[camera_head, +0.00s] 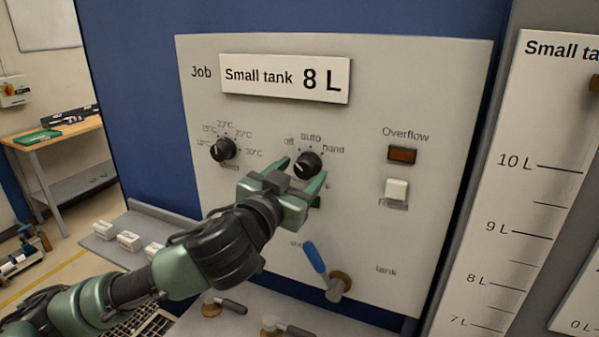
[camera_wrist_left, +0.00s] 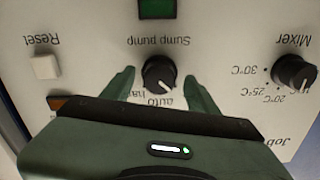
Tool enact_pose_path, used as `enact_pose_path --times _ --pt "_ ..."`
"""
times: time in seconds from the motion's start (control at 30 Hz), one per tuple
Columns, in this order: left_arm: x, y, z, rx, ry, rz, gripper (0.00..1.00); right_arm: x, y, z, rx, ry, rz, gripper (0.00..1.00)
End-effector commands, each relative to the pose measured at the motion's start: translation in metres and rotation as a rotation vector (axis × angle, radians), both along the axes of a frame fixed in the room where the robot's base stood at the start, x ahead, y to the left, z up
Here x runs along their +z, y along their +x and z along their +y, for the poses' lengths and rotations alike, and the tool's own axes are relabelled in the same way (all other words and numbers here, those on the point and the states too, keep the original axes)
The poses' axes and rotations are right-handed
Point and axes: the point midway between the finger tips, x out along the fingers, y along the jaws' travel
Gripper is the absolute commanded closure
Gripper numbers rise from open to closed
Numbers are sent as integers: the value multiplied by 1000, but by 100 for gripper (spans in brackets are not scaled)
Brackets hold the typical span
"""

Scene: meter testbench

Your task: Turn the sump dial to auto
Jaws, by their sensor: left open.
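The sump dial (camera_head: 307,163) is a round black knob on the grey panel, with off, auto and hand marked around its top. In the left wrist view the panel is upside down, and the dial (camera_wrist_left: 159,73) sits below the words "Sump pump". Its white mark there slants to the lower right, away from the auto label straight below; the off label is hidden. My left gripper (camera_head: 300,172) is open, with its green fingers on either side of the dial. In the left wrist view the gripper (camera_wrist_left: 159,78) shows gaps between both fingers and the knob.
The mixer dial (camera_head: 222,149) is left of the sump dial. An overflow lamp (camera_head: 402,154) and a white reset button (camera_head: 396,189) are to the right. A blue-handled valve (camera_head: 315,258) sticks out below. A shelf with white blocks (camera_head: 129,241) is at lower left.

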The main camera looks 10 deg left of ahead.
Motion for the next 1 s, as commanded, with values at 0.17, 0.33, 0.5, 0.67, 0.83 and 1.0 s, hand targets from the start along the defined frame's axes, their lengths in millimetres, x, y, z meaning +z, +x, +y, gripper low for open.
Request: enact_pose_path --times 0.17,0.33,0.5,0.67,0.83,1.0 --pt "0 0 0 0 0 0 77 0 -1 0 0 0 2 41" --pt "0 0 0 0 0 0 100 0 -4 0 0 0 6 41" --pt "0 0 0 0 19 -3 100 1 -7 0 0 0 10 41" --pt "0 0 0 0 81 -14 100 3 -8 0 0 0 11 41" --pt "1 0 0 -1 194 -35 100 8 -8 0 1 0 11 41" --pt "2 0 0 -1 338 -64 100 15 -8 0 1 0 11 41"
